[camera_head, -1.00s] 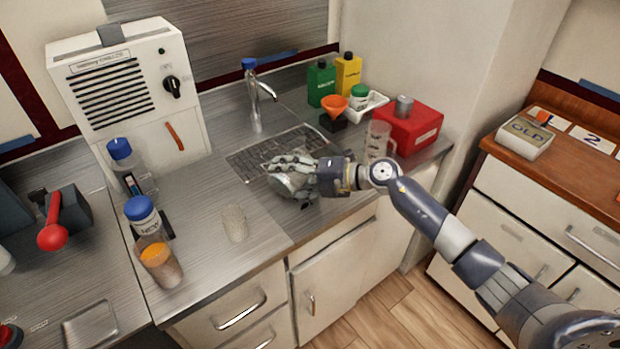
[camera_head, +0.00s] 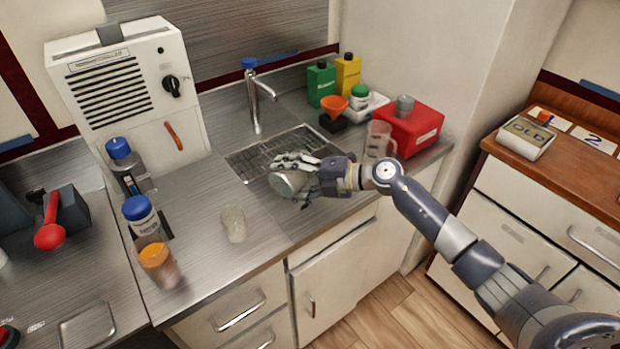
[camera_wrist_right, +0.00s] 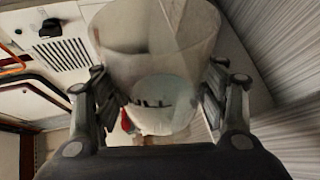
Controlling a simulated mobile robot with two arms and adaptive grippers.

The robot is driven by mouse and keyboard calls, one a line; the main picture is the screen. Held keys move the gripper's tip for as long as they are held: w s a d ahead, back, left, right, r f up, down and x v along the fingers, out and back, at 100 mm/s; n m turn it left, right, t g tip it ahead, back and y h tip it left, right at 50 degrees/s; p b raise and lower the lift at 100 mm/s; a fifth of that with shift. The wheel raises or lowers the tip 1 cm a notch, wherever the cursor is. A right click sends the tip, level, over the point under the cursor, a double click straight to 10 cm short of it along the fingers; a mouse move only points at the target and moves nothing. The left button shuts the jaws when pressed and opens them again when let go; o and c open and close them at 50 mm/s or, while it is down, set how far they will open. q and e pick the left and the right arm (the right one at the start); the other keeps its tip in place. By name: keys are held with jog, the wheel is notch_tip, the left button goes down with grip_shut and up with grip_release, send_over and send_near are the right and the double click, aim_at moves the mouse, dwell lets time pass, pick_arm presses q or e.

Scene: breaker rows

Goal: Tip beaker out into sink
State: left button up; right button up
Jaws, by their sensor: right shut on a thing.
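A clear beaker (camera_head: 287,184) is held in my right gripper (camera_head: 293,175), over the front edge of the sink. In the head view it lies tilted well over on its side. In the right wrist view the beaker (camera_wrist_right: 158,60) fills the space between the two fingers of the right gripper (camera_wrist_right: 160,100), which touch its sides. The sink (camera_head: 270,153) has a dark grid bottom and lies under and behind the gripper. I cannot make out any liquid in the beaker. My left gripper is not in view.
A tap (camera_head: 256,95) stands behind the sink. Another clear beaker (camera_head: 233,224) stands on the counter at left. A clear jug (camera_head: 377,140) and a red box (camera_head: 410,128) are at right.

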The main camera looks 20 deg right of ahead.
jog(key=shift+w+d+f+m+b, duration=0.1)
jog(key=shift+m+b, duration=0.2)
dwell(0.4)
jog(key=shift+y, duration=0.3)
